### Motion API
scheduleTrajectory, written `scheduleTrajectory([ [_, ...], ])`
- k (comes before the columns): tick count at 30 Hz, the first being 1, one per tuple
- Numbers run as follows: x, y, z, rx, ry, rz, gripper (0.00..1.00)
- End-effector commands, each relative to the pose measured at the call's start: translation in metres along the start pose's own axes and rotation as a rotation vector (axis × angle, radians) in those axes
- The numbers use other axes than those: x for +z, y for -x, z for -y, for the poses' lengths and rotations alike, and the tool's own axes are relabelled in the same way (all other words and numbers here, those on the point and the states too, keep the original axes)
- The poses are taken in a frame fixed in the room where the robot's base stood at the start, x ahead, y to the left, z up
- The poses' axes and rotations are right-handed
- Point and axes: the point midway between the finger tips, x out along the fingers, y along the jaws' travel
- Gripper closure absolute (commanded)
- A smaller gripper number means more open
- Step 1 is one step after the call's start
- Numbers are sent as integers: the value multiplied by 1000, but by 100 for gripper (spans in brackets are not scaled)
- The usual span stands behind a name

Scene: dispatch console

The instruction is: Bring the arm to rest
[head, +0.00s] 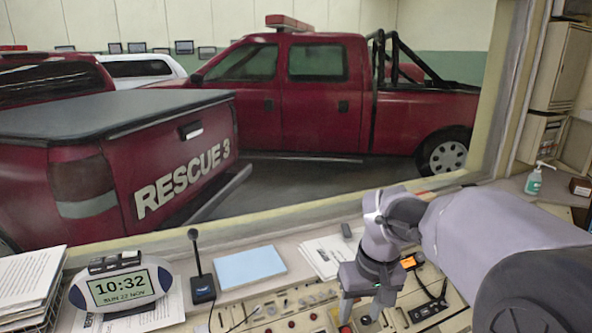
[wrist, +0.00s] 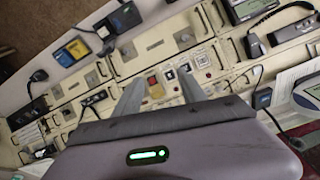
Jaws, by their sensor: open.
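My arm reaches in from the right in the head view, bent down over the dispatch console (head: 285,312). My gripper (head: 360,310) points down above the console's buttons; its fingertips are near the lower edge of that view. In the wrist view my gripper (wrist: 160,88) shows two grey fingers spread apart with nothing between them. The console panel (wrist: 140,55) with its buttons and switches lies below the fingers. Whether the fingertips touch the panel cannot be told.
A clock (head: 121,289), a desk microphone (head: 200,275), a blue pad (head: 249,268) and papers (head: 325,255) stand along the console's back ledge. An orange-screened device (head: 410,262) and a handset (head: 428,309) are close to my gripper. A sanitizer bottle (head: 534,180) stands at right.

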Motion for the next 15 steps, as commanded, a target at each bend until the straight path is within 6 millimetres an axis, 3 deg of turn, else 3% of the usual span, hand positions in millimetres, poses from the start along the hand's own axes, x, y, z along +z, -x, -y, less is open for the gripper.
scheduleTrajectory([
  [5,59,16,18,-25,-151,-113,52],
  [7,92,17,28,-45,-231,-166,52],
  [12,176,-3,51,-115,-436,-301,52],
  [15,202,-16,58,-147,-510,-342,52],
])
